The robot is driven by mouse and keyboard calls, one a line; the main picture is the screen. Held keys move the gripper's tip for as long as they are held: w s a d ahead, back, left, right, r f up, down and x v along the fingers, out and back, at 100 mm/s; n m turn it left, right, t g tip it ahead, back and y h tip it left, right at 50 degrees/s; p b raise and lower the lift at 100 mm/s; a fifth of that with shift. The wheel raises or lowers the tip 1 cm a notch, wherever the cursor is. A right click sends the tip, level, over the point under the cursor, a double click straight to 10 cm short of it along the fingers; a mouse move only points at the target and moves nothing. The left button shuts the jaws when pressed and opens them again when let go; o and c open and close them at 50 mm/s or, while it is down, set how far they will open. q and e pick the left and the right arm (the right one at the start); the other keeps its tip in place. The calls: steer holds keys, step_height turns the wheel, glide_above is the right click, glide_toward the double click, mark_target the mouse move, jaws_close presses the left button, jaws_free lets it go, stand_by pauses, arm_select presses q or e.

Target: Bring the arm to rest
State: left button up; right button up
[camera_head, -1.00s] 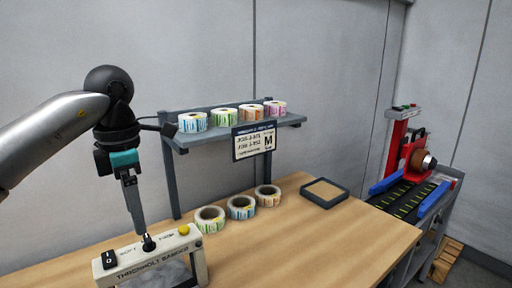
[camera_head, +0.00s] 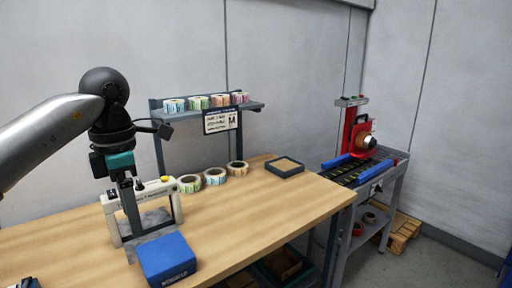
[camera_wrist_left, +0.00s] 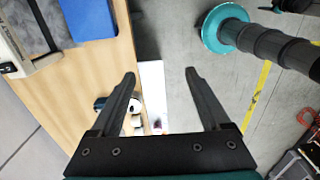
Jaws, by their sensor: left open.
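My left arm comes in from the left in the head view. Its gripper (camera_head: 133,238) points down in front of the white bag sealer frame (camera_head: 172,188) at the left of the wooden table (camera_head: 255,212). In the left wrist view the two dark fingers (camera_wrist_left: 160,73) are spread apart with nothing between them. Table edge and floor show beyond them. My right gripper is in neither view.
A blue box (camera_head: 167,260) stands on the table close to the left gripper. Label rolls (camera_head: 215,176) and a small tray (camera_head: 285,167) lie farther back, below a shelf (camera_head: 210,112) with more rolls. The red rewinder (camera_head: 355,130) stands right. The table's middle is clear.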

arm_select(q)
steer(key=w+d+f+n+h+b, duration=0.15)
steer(key=d+f+n+h, duration=0.25)
steer(key=d+f+h, duration=0.5)
steer(key=w+d+f+n+h+b, duration=0.1)
steer(key=w+d+f+n+h, duration=0.4)
steer(key=d, duration=0.6)
steer(key=a+f+n+t+y+b, duration=0.15)
steer(key=a+f+n+t, duration=0.35)
steer(key=f+n, duration=0.6)
steer(key=a+f+n+t+y+b, duration=0.1)
steer(key=a+f+n+t+y, duration=0.15)
steer(key=f+n+t, duration=0.8)
steer(key=s+a+f+n+g+y, duration=0.3)
steer(key=s+a+f+n+y, duration=0.1)
steer(key=s+f, duration=0.75)
steer(key=s+a+f+n+g+y, duration=0.4)
steer(key=s+f, duration=0.4)
steer(key=f, duration=0.7)
steer(key=s+f+n+g+y+b, duration=0.1)
steer(key=s+f, duration=0.4)
steer(key=s, duration=0.9)
steer(key=s+a+f+n+g+y, duration=0.1)
steer(key=s+f+n+g, duration=0.3)
steer(key=s, duration=1)
steer(key=shift+s+f+n+g+b, duration=0.4)
steer(key=shift+f+g, duration=0.3)
steer(key=shift+g, duration=0.55)
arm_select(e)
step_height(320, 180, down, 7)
